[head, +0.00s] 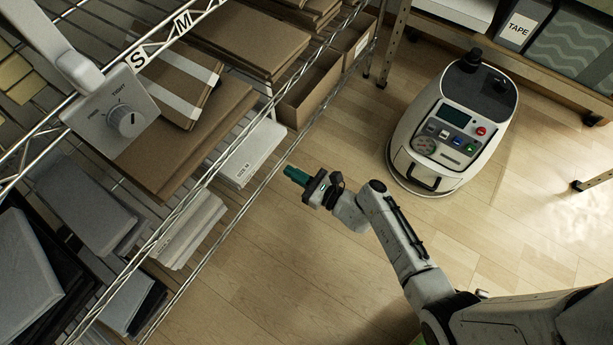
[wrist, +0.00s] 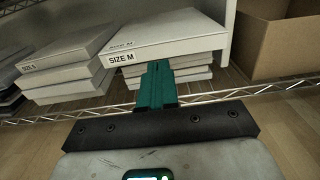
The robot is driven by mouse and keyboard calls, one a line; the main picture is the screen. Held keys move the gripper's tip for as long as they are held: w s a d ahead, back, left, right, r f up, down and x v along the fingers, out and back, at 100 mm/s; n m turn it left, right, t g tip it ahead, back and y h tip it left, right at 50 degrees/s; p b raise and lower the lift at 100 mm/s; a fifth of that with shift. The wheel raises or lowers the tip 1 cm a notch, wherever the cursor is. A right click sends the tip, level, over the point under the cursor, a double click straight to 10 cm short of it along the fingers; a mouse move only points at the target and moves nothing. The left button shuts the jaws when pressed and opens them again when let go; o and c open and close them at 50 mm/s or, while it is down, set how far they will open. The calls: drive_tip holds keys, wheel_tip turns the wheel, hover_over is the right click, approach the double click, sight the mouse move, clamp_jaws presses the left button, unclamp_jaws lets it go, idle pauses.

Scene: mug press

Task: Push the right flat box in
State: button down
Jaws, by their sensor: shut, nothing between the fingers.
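The right flat box is a white box labelled SIZE M (wrist: 165,34) on top of a stack of similar boxes in the wrist view; its front sticks out beyond those below. In the head view it (head: 252,150) lies on the lower wire shelf. My gripper (head: 288,171) is shut and empty, its teal fingers pointing at the shelf from the aisle. In the head view a gap shows between fingertips and box. In the wrist view the fingertips (wrist: 158,64) overlap the box's front lower edge; whether they touch cannot be told there.
Another stack of flat boxes (wrist: 62,60) stands to the left. An open cardboard bin (wrist: 275,45) is to the right. The shelf's wire front rail (wrist: 285,88) runs below the boxes. A white wheeled machine (head: 450,125) stands on the floor at the right; floor between is clear.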

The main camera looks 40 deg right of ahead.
drive_tip(key=b, duration=0.2)
approach(255, 150)
drive_tip(key=x, duration=0.3)
drive_tip(key=shift+w+a+f, duration=0.15)
drive_tip(key=shift+w+f, duration=0.15)
drive_tip(key=shift+w, duration=0.05)
drive_tip(key=b+x, duration=0.2)
drive_tip(key=x, duration=0.4)
drive_tip(key=shift+w+f, duration=0.1)
drive_tip(key=shift+f, duration=0.05)
drive_tip(key=shift+w, duration=0.2)
drive_tip(key=shift+s, duration=0.1)
